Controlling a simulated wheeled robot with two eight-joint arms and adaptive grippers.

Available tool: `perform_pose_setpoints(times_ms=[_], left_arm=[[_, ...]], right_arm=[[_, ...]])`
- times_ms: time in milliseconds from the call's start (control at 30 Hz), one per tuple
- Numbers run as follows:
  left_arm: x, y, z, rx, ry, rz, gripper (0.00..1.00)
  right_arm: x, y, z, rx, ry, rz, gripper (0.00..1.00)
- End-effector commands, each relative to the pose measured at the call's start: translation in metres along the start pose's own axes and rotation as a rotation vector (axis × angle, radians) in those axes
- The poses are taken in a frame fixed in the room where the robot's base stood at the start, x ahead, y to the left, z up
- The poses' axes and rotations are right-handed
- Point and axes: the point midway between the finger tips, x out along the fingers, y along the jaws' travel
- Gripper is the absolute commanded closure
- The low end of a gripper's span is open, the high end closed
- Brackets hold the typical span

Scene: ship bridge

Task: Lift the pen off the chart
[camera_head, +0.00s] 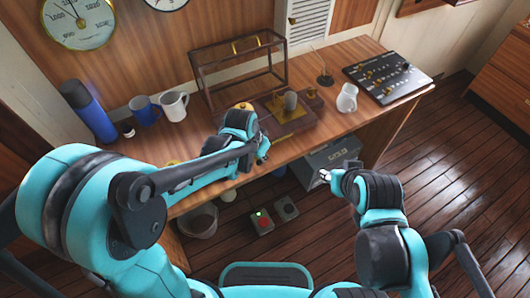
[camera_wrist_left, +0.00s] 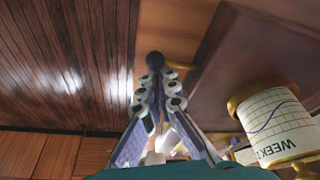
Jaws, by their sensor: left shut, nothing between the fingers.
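The chart (camera_wrist_left: 278,125) is white gridded paper with a blue curve and the word WEEK, wrapped around a drum with brass rims. It is at the right of the left wrist view, beside a brown wooden base (camera_wrist_left: 215,65). The base also shows on the desk in the head view (camera_head: 312,103), partly behind my left arm. My left gripper (camera_wrist_left: 155,68) is shut and empty, left of the drum and apart from it; in the head view it is at the desk's front edge (camera_head: 263,157). I cannot make out the pen. My right gripper (camera_head: 325,175) is in front of the desk; its fingers are too small to read.
A glass case (camera_head: 240,75) stands behind the base. A blue bottle (camera_head: 88,112) and mugs, one blue (camera_head: 145,111) and one white (camera_head: 173,105), stand left. Floor on the right is clear.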

Motion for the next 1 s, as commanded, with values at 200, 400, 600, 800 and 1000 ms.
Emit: perform_pose_setpoints(times_ms=[200,400,600,800,1000], left_arm=[[-0.003,-0.004,0.010,0.080,0.000,0.026,1.00],[-0.003,-0.004,0.010,0.079,0.000,0.026,1.00],[-0.004,-0.003,0.013,0.079,0.000,0.025,1.00],[-0.007,-0.002,0.021,0.078,0.000,0.025,1.00],[-0.008,-0.001,0.027,0.078,-0.005,0.025,1.00]], right_arm=[[0.000,0.000,0.000,0.000,0.000,0.000,0.60],[0.000,0.000,0.000,0.000,0.000,0.000,0.60],[0.000,0.000,0.000,0.000,0.000,0.000,0.60],[-0.001,0.000,0.000,0.000,0.000,0.000,0.60],[-0.001,0.000,-0.001,0.000,0.000,0.000,0.60]])
